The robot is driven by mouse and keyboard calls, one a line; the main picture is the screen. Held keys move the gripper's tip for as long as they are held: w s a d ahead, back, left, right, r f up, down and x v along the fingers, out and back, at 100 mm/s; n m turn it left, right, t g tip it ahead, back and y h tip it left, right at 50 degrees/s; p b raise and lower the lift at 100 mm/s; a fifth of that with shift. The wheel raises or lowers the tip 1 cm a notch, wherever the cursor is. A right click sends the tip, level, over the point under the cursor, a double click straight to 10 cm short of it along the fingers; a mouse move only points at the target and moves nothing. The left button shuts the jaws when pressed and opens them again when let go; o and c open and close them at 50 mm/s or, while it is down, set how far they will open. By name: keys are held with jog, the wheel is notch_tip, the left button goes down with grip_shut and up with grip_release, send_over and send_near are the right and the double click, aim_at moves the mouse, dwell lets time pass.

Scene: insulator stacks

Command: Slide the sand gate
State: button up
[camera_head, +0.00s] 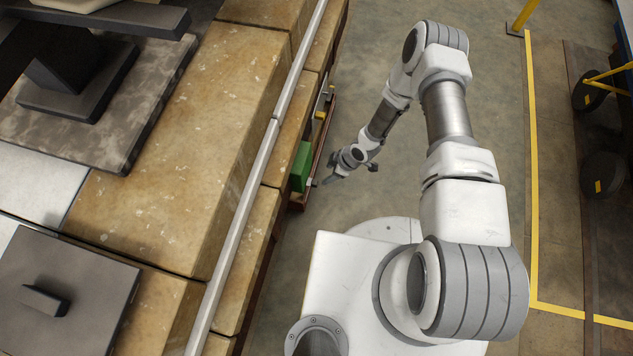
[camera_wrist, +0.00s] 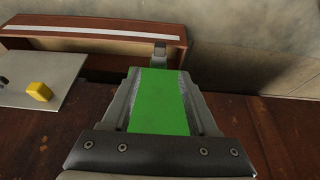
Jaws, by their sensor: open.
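My gripper (camera_head: 328,180) hangs low beside the furnace-like brick side in the head view, near a green box (camera_head: 301,166). In the wrist view my gripper (camera_wrist: 157,82) has its two grey fingers apart. A flat bright green surface (camera_wrist: 158,105) shows between them; whether they touch it I cannot tell. A small grey upright piece (camera_wrist: 160,52) stands just beyond the green surface, in front of a brown ledge. No part is clearly recognisable as the sand gate.
A brown ledge with a pale strip (camera_wrist: 90,32) runs across the back left. A grey plate (camera_wrist: 68,76) with a yellow block (camera_wrist: 40,91) lies left. A pale rail (camera_head: 262,150) edges the brick top (camera_head: 170,140). Floor right of my gripper is clear.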

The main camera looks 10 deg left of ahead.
aim_at(315, 182)
jog(key=b+x, duration=0.4)
jog(key=x, duration=0.8)
jog(key=shift+d, duration=0.1)
jog(key=shift+c, duration=0.2)
grip_shut()
dwell(0.8)
